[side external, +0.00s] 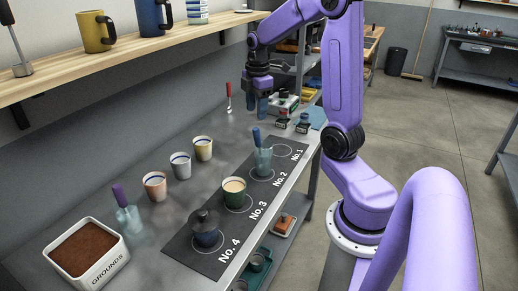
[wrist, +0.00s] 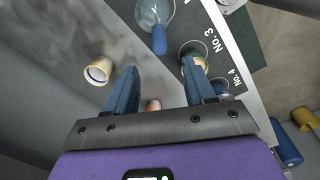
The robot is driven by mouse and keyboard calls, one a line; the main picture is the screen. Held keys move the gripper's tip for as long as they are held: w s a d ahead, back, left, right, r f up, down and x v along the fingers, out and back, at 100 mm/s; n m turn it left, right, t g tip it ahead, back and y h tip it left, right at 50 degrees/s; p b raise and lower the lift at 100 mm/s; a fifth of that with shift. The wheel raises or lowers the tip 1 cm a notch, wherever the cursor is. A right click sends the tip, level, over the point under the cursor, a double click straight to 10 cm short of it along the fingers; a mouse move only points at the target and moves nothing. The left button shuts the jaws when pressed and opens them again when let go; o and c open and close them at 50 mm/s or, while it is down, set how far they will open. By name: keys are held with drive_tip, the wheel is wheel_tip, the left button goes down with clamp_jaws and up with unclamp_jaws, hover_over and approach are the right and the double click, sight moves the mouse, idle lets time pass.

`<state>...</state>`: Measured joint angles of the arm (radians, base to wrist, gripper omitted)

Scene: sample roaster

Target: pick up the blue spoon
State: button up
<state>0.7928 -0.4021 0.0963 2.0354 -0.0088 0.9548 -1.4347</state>
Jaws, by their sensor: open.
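The blue spoon (side external: 256,137) stands in a clear glass (side external: 263,161) on the No. 2 spot of the dark mat (side external: 180,250). Its blue handle points up and leans slightly; its lower part is inside the glass. In the wrist view the blue spoon (wrist: 159,40) shows beyond my fingertips, toward the top of the picture, with its handle end toward me. My gripper (side external: 257,106) is open and empty, above the bench toward its far end and apart from the spoon. In the wrist view my gripper (wrist: 160,78) has its two blue fingers wide apart.
On the mat stand a tan-filled cup (side external: 234,194) at No. 3 and a lidded dark pot (side external: 205,230) at No. 4. Several striped cups (side external: 180,166), a purple-handled spoon (side external: 118,195) in a glass and a grounds bin (side external: 86,250) stand left. A wooden shelf (side external: 130,60) runs above.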

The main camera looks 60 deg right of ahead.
sight(256, 131)
drive_tip(key=f, duration=1.1)
drive_tip(key=shift+w+d+f, duration=0.1)
drive_tip(key=shift+w+d, duration=0.15)
drive_tip(key=shift+d, duration=0.05)
clamp_jaws()
